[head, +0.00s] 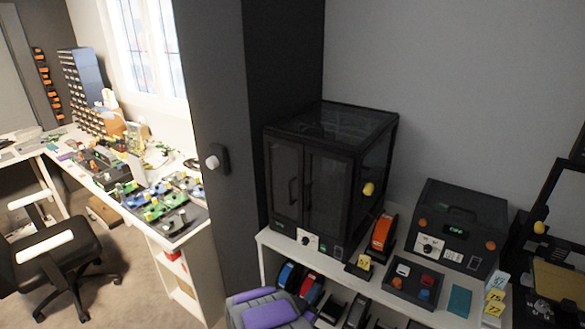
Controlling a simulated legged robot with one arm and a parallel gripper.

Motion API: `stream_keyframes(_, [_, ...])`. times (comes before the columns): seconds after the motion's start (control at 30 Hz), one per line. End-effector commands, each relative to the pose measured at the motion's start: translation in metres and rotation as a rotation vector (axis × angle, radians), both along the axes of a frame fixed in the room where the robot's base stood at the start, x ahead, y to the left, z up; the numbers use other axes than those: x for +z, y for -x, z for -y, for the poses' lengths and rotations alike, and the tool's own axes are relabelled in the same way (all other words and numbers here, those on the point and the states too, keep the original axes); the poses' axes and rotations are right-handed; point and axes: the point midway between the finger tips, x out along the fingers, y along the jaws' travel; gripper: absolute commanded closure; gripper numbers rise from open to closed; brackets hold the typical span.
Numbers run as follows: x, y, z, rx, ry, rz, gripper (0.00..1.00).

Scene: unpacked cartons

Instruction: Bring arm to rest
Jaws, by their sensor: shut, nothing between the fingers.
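I cannot make out my gripper or its fingertips in the head view. A grey shape with purple panels (270,315) shows at the bottom edge, left of the middle, cut off by the frame. I cannot tell whether it is part of my arm. No held thing is visible.
A cluttered workbench (183,238) and black office chair (50,255) stand left.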

Motion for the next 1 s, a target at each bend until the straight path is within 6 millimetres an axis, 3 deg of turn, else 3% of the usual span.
stream_keyframes(0.27, [0.012,-0.029,-0.027,0.090,-0.267,-0.151,1.00])
stream_keyframes(0.5, [0.045,-0.039,-0.062,0.243,-0.514,-0.333,1.00])
stream_keyframes(0.77, [0.096,-0.013,-0.104,0.431,-0.667,-0.549,1.00])
stream_keyframes(1.0, [0.147,0.042,-0.115,0.585,-0.718,-0.761,1.00])
